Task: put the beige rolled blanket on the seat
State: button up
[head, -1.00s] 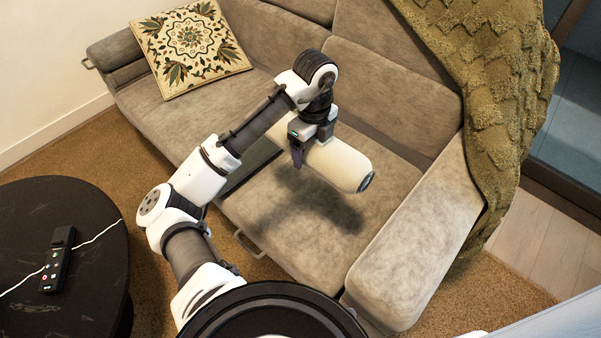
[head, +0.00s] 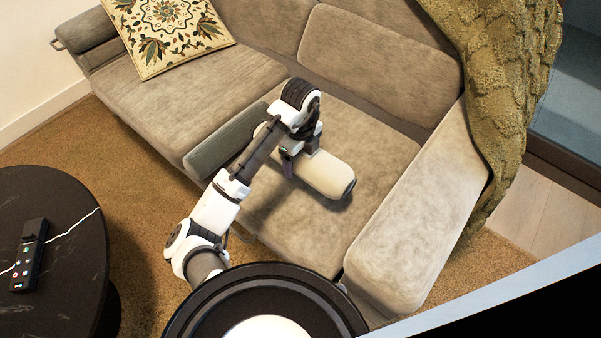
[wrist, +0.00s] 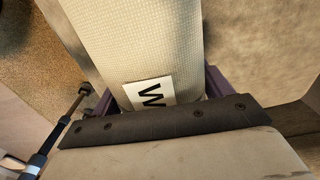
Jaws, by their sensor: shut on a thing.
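The beige rolled blanket (head: 328,174) is a pale cylinder with a dark end, lying level over the front of the right seat cushion (head: 375,145) of the sofa. My gripper (head: 290,166) is shut around the blanket from above, left of its middle. Its shadow lies close against it on the seat; I cannot tell whether it touches. In the wrist view the blanket (wrist: 140,45) shows woven cloth and a white label with a W, between the purple fingers of my gripper (wrist: 158,92).
A grey-green block (head: 225,140) lies at the seat's left front. The sofa's right armrest (head: 415,220) and a draped olive throw (head: 500,80) bound the right side. A patterned cushion (head: 165,35) sits far left. A dark round table (head: 60,220) holds a remote (head: 30,255).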

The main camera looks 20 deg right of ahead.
jog(key=shift+f+b, duration=0.45)
jog(key=shift+f, duration=2.5)
jog(key=shift+f, duration=0.1)
jog(key=o, duration=1.4)
notch_tip(320, 180, up, 12)
jog(key=p, duration=0.3)
